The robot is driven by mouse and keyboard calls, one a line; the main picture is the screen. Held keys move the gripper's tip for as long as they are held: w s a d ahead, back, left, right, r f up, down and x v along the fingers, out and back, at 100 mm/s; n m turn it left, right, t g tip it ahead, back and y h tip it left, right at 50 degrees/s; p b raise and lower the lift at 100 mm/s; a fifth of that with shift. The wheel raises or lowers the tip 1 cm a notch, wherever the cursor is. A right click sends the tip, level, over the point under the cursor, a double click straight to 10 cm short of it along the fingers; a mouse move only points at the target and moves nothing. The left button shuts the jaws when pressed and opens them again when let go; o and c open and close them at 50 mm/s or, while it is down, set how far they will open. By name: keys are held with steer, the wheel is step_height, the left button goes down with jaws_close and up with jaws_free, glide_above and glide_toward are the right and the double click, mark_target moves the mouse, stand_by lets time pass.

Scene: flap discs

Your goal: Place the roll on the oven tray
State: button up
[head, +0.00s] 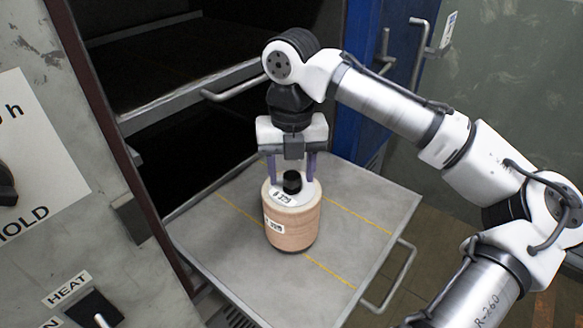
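The roll (292,226) is a tan, ribbed upright cylinder with a white labelled top plate and a black knob (292,182). It stands upright on the grey oven tray (350,228), between the yellow lines, and appears to rest on the surface. My gripper (291,169) points straight down over the roll's top. Its two purple fingers are spread wide on either side of the knob, with a visible gap to it. Whether the fingertips touch the top plate is hard to tell.
The oven opening (180,130) is dark behind the tray, with a bar handle (235,82) above. A control panel (45,190) with a HEAT switch is at left. The tray has a front handle (392,280). Bare tray surface surrounds the roll.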

steer(key=shift+r, duration=0.1)
step_height(320, 180, up, 12)
steer(key=shift+p, duration=0.35)
stand_by(0.4)
